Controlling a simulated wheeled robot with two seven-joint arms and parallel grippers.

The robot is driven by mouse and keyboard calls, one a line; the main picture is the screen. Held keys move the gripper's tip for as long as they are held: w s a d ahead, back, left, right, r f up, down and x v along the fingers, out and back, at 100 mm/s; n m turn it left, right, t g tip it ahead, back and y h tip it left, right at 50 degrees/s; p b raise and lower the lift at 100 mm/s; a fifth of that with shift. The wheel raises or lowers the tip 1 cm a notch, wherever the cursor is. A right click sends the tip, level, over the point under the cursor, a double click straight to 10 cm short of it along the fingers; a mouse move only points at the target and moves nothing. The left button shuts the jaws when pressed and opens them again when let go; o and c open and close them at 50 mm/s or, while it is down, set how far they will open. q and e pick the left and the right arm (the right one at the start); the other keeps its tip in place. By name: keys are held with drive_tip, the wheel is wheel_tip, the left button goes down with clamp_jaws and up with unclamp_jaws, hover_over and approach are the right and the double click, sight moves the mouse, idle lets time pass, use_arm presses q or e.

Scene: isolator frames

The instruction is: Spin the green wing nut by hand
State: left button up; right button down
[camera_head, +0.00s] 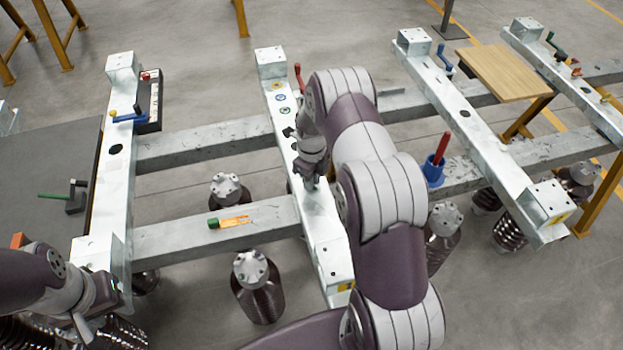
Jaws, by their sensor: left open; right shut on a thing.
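I cannot make out a green wing nut for sure. My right gripper (312,183) points down at the middle metal crossbeam (322,225), about halfway along it. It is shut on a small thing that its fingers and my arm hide. My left gripper (88,332) is open at the lower left, beside the near end of the left crossbeam (112,190), with nothing seen in it.
A green-and-orange tube (233,222) lies on the near rail (185,240). A green-handled tool (68,197) lies on the dark table (45,150). A red-handled blue piece (434,170) stands right of my arm.

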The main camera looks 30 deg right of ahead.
drive_tip(key=n, duration=0.4)
drive_tip(key=shift+n, duration=0.3)
drive_tip(key=n, duration=0.4)
drive_tip(key=shift+n, duration=0.3)
drive_tip(key=n, duration=0.4)
drive_tip(key=shift+n, duration=0.3)
drive_tip(key=n, duration=1.3)
drive_tip(key=shift+n, duration=0.3)
drive_tip(key=n, duration=2.1)
drive_tip(key=shift+n, duration=0.4)
drive_tip(key=n, duration=0.6)
drive_tip(key=shift+b, duration=0.3)
drive_tip(key=n, duration=0.6)
drive_tip(key=shift+n, duration=0.4)
